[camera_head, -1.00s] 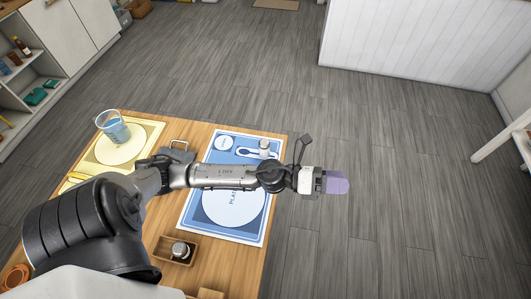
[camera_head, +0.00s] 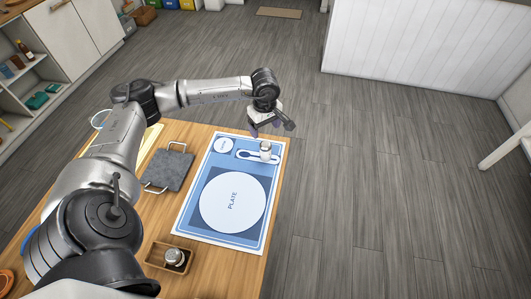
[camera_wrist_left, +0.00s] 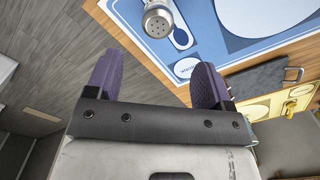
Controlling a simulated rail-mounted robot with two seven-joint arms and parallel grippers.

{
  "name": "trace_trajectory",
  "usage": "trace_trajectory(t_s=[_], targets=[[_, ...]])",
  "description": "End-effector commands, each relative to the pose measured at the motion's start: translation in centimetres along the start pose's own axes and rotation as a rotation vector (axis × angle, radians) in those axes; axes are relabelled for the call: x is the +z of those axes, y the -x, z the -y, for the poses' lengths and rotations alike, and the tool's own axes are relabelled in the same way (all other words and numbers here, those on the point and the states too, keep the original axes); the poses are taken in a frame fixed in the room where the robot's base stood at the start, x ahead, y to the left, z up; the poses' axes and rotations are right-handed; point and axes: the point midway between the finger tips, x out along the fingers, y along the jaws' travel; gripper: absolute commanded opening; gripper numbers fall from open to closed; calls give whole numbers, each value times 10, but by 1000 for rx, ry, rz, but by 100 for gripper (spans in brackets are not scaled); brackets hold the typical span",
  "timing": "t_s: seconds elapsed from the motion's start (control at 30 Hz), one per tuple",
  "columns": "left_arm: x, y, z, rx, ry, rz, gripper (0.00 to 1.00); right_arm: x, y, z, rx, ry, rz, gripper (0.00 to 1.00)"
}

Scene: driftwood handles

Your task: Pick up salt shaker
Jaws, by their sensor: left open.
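A small shaker (camera_head: 265,149) with a metal top stands upright on the far right part of the blue placemat (camera_head: 208,222), over the printed spoon. In the left wrist view the same shaker (camera_wrist_left: 157,22) shows its holed metal cap, ahead of the fingertips and roughly centred between them. A second metal-topped shaker (camera_head: 175,257) stands in a small wooden box near the table's front. I cannot read a label on either. My left gripper (camera_head: 266,126) is open and empty, just beyond the placemat's far edge; its purple fingers (camera_wrist_left: 158,74) are spread apart from the shaker.
A grey stone tray (camera_head: 167,170) with metal handles lies left of the placemat. A yellow placemat (camera_head: 153,136) and a glass (camera_head: 99,120) are partly hidden behind my left arm. The printed plate area (camera_head: 232,203) is clear.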

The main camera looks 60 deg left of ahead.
Motion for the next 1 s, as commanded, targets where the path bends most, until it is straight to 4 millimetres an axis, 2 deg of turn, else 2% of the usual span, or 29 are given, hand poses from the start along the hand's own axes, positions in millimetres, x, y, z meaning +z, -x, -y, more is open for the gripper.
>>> trace_trajectory(t_s=[0.1, 0.3, 0.73, 1.0], targets=[[0, -25, 1, -4, 0, 0, 75, 1, -5, -1, 4, 4, -1, 43], [1, -54, 0, -1, -1, 2, 75, 3, -9, -2, 7, 7, -1, 43], [1, -76, -1, 0, 0, 3, 75, 4, -13, -1, 3, 1, -2, 43], [0, -109, -3, -1, 0, 4, 75, 6, -21, 1, -1, -4, -3, 43]])
